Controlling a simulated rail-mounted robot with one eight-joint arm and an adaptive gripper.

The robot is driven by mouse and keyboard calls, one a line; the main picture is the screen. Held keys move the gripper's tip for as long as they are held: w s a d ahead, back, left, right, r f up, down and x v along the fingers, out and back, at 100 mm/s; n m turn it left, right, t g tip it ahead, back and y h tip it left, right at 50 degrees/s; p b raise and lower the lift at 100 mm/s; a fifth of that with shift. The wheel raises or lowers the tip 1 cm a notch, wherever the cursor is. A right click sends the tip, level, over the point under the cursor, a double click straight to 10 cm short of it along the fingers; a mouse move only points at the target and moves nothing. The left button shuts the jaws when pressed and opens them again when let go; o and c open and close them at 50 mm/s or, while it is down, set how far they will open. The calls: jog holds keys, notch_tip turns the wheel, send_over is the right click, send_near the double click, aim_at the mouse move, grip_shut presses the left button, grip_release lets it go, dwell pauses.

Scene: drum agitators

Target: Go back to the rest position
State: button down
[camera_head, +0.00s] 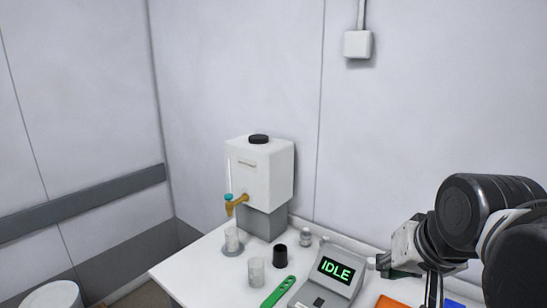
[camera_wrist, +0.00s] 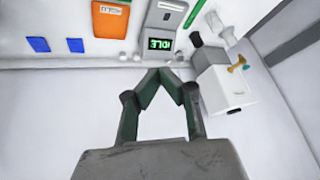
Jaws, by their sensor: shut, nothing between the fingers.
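My gripper (camera_head: 383,263) is at the right in the camera_head view, above the back right of the white table (camera_head: 195,265), beside the grey device (camera_head: 335,273) whose screen reads IDLE. In the camera_wrist view, the dark green fingers of my gripper (camera_wrist: 160,73) meet at their tips with nothing between them. The IDLE device also shows upside down beyond the fingertips (camera_wrist: 163,22). Part of my arm covers the right side of the camera_head view.
A white tank (camera_head: 262,170) with a yellow tap stands at the table's back. Clear cups (camera_head: 256,272), a black cup (camera_head: 280,256) and a green tool (camera_head: 279,292) are in front. An orange item (camera_wrist: 110,18) and blue items (camera_wrist: 38,44) lie beside the device. The wall is close behind.

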jog(key=s+f+n+b, duration=0.1)
jog(key=s+f+b, duration=0.1)
jog(key=f+b, duration=0.6)
jog(key=s+d+f+n+b, duration=0.1)
jog(key=f+b, duration=0.8)
jog(key=f, duration=0.9)
jog(key=shift+s+h, duration=0.3)
jog(key=shift+s, duration=0.05)
